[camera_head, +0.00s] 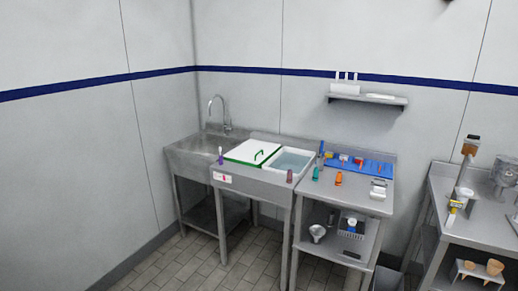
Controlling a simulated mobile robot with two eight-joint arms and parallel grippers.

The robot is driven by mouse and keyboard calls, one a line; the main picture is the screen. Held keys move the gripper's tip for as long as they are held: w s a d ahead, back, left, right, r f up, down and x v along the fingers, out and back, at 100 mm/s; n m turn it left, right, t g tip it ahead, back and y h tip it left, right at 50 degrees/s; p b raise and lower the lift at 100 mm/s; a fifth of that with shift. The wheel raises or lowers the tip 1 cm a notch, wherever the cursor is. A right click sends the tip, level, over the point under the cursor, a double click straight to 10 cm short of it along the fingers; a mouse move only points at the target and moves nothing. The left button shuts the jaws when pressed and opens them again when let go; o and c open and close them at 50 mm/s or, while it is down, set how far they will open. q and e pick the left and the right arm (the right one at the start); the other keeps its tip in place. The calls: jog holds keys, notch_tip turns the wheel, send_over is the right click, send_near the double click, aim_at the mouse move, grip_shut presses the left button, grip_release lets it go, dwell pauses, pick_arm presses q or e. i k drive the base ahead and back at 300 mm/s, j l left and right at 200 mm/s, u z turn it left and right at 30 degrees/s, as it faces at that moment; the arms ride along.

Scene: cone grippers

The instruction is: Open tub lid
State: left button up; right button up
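A white tub lid (247,149) with a green edge lies flat over the left part of a steel counter unit. A green bar handle (259,155) stands up from the lid near its right side. Directly right of the lid is an open white basin (291,161) with pale blue water in it. I cannot tell whether the lid covers a tub of its own or part of this basin. Neither of my grippers shows in the head view.
A steel sink with a tap (216,106) stands left of the lid. A purple-handled item (220,156) and a reddish item (289,176) stand at the unit's front edge. A blue tray (371,168) sits on the table right. Tiled floor (170,265) in front is clear.

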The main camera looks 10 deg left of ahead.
aim_at(251, 151)
jog(key=i+j, duration=0.4)
jog(key=i, duration=0.15)
jog(key=i+j, duration=0.35)
jog(key=i, duration=0.2)
jog(key=i+j, duration=0.4)
jog(key=i, duration=0.2)
jog(key=i+j, duration=0.35)
jog(key=i, duration=0.2)
